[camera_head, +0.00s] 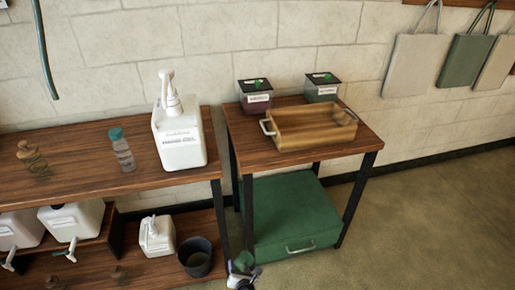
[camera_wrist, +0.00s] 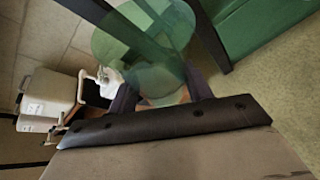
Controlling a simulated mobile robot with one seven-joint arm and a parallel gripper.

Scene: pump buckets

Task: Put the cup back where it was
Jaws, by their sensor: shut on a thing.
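My gripper (camera_wrist: 162,92) is shut on a see-through green cup (camera_wrist: 145,38), with one finger on each side of its lower part. The cup's round rim fills the upper middle of the wrist view. In the head view my gripper (camera_head: 243,272) is at the bottom edge, low down between the shelf unit and the small table. The cup is hard to make out there.
A dark bucket (camera_head: 195,257) and a white pump jug (camera_head: 158,236) stand on the lower shelf (camera_head: 185,278), left of my gripper. A green box (camera_head: 290,215) sits under the small table (camera_head: 350,152). Black table legs (camera_head: 358,198) are close by. Floor on the right is clear.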

